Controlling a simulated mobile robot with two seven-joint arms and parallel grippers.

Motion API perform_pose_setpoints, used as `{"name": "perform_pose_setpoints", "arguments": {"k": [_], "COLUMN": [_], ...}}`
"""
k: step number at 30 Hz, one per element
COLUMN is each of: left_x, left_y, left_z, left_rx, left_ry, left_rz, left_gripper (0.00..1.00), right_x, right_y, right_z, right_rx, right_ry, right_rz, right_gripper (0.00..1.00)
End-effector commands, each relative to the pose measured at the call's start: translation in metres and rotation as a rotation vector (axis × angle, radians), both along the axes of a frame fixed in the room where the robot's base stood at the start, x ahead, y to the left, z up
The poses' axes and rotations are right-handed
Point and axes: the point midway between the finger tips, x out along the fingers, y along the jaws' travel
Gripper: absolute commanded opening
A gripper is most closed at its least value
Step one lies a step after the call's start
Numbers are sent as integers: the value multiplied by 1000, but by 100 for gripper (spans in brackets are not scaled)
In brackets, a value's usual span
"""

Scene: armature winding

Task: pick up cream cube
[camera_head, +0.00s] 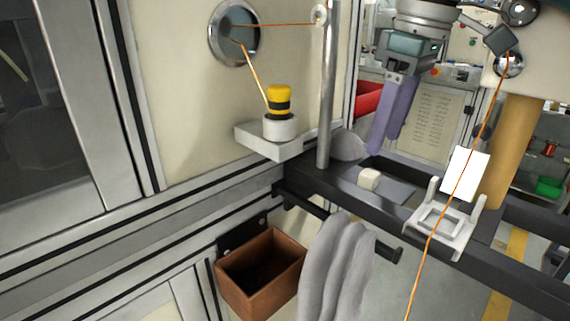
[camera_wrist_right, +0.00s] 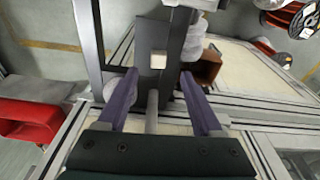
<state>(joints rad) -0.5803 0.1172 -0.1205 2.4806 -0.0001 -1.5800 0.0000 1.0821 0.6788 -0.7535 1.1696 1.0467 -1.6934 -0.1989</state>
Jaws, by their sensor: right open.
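The cream cube (camera_head: 369,179) sits on a dark grey plate (camera_head: 397,191) on the black frame shelf, right of the vertical metal post. My right gripper (camera_head: 384,145) has purple fingers and hangs above and slightly behind the cube, pointing down, apart from it. In the right wrist view the cube (camera_wrist_right: 158,60) shows between and beyond the spread, empty fingers (camera_wrist_right: 159,76). My left gripper is not in view.
A vertical metal post (camera_head: 327,100) and a grey dome (camera_head: 348,146) stand left of the cube. A white bracket (camera_head: 440,228) and an orange wire (camera_head: 445,205) are to its right. A grey cloth (camera_head: 335,265) and brown bin (camera_head: 260,275) hang below.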

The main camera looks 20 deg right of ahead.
Motion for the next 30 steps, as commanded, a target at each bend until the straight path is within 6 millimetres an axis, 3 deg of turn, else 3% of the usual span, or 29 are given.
{"name": "perform_pose_setpoints", "arguments": {"k": [15,23,30], "left_x": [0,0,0], "left_y": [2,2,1], "left_z": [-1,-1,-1], "left_rx": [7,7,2], "left_ry": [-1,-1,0], "left_rz": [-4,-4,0], "left_gripper": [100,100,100], "right_x": [12,13,13], "right_y": [4,4,4], "right_z": [-63,-66,-66], "right_rx": [-1,-1,-1], "right_ry": [0,-2,-2], "right_rz": [0,0,1], "right_gripper": [68,68,43]}}
